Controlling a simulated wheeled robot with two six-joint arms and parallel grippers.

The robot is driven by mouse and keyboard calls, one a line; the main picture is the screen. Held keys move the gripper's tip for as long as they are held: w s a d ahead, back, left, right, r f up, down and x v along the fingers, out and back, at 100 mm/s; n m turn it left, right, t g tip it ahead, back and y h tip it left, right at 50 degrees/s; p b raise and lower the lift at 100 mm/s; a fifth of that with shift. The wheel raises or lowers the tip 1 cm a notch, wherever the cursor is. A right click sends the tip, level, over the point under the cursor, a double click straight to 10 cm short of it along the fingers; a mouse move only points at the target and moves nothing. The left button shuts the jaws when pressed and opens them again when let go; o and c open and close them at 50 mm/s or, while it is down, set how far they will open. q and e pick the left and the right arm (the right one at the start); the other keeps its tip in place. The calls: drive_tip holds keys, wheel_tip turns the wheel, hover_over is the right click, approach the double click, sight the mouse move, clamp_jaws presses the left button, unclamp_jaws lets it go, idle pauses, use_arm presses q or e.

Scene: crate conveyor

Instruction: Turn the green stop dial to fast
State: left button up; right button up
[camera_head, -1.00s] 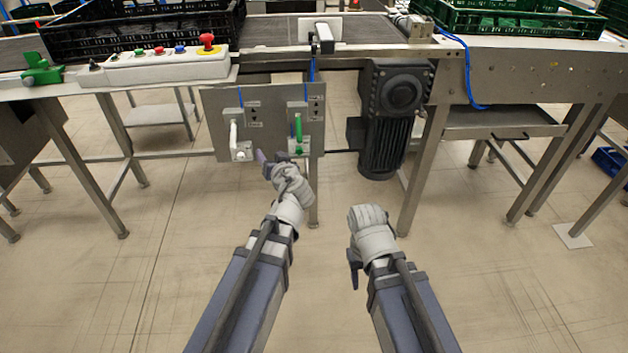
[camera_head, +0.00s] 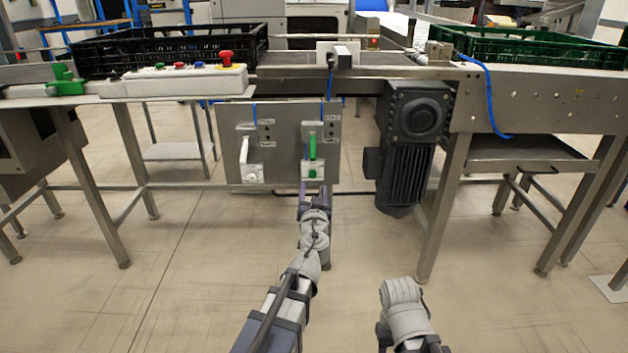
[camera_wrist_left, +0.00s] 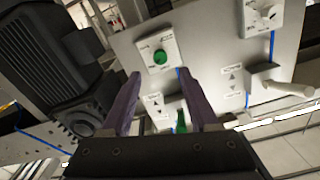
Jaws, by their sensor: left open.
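The green dial (camera_wrist_left: 160,57) is a round knob on a white plate. In the left wrist view it shows just beyond and between my fingertips, apart from them. In the head view the dial (camera_head: 312,173) is small, at the bottom of the right-hand plate, below an upright green handle (camera_head: 312,147). Its labels are too small to read. My left gripper (camera_head: 314,189) is open and empty just below and in front of the dial; its two purple fingers also show in the left wrist view (camera_wrist_left: 160,73). My right arm is low at the right, and its fingers cannot be made out.
A second plate with a white handle (camera_head: 243,150) and a white dial (camera_head: 252,174) is to the left on the same grey panel (camera_head: 280,140). A dark motor (camera_head: 407,150) hangs right of the panel. A table leg (camera_head: 448,205) stands beyond it. The floor in front is clear.

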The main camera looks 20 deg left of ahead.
sight(313, 175)
use_arm(q)
drive_tip(key=x, duration=0.7)
drive_tip(key=shift+f, duration=0.1)
clamp_jaws()
idle(0.3)
